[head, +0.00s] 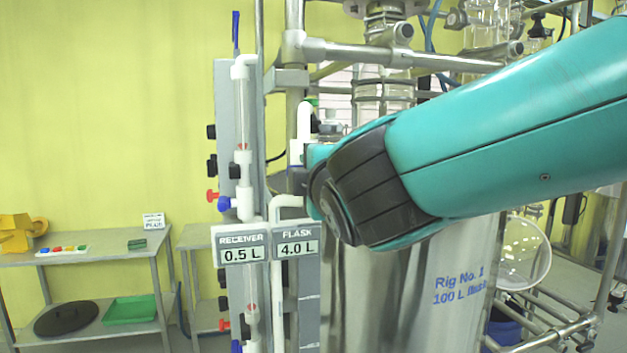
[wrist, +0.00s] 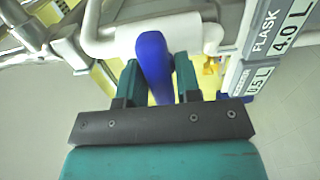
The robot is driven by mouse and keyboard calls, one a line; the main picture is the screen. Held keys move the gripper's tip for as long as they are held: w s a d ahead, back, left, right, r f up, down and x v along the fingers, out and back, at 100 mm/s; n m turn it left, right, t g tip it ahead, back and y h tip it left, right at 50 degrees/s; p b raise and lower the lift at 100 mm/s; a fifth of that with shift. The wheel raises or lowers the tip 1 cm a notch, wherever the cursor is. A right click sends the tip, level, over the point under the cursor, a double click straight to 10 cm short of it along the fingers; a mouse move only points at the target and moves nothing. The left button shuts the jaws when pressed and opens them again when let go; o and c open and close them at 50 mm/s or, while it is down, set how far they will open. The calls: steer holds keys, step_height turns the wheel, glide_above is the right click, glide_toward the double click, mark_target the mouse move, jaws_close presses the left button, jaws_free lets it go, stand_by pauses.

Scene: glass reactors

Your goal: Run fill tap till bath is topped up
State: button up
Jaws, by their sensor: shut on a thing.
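A blue tap handle (wrist: 153,58) stands between the two green fingers of my gripper (wrist: 158,82) in the wrist view. My gripper is shut on it. The handle meets white pipework (wrist: 112,42) behind it. In the head view my arm hides the gripper and this handle. The large steel vessel marked "Rig No. 1" (head: 385,290), which looks like the bath, stands behind my arm. Its water level cannot be seen. The display plate (head: 268,244) reads receiver 0.5 L and flask 4.0 L.
A grey panel (head: 226,120) with black, red and blue knobs stands left of the vessel. Steel frame pipes (head: 400,55) and glassware crowd the top and right. A metal table (head: 90,257) with small items stands at the left wall. Bare floor shows in the wrist view.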

stand_by(0.4)
steer(key=o, duration=0.8)
steer(key=shift+c, duration=0.2)
steer(key=b+v, duration=0.6)
steer(key=v, duration=1.1)
steer(key=shift+s, duration=0.2)
steer(key=shift+d+r, duration=0.1)
